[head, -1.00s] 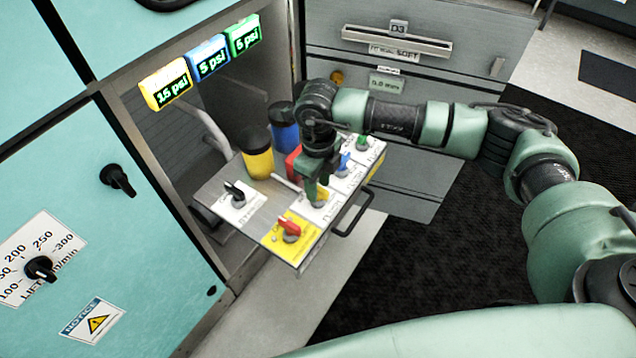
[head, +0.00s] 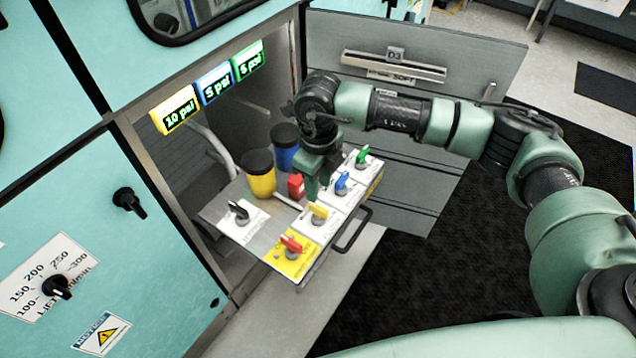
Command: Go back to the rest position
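My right gripper (head: 312,186) points down over the pulled-out tray, close above the yellow knob (head: 317,212). Its fingers are partly hidden by the wrist, and I cannot tell whether they touch the knob. The tray (head: 222,206) also carries a red knob (head: 292,243), a blue knob (head: 341,183), a green knob (head: 362,156) and a black knob (head: 239,211). The yellow display (head: 176,110) reads 10 psi; the blue display (head: 214,83) and the green display (head: 249,61) read 5 psi. My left gripper is not in view.
The tray's handle (head: 352,229) sticks out in front. A grey drawer front (head: 410,60) stands behind my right arm. A teal panel (head: 75,190) with black knobs fills the left.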

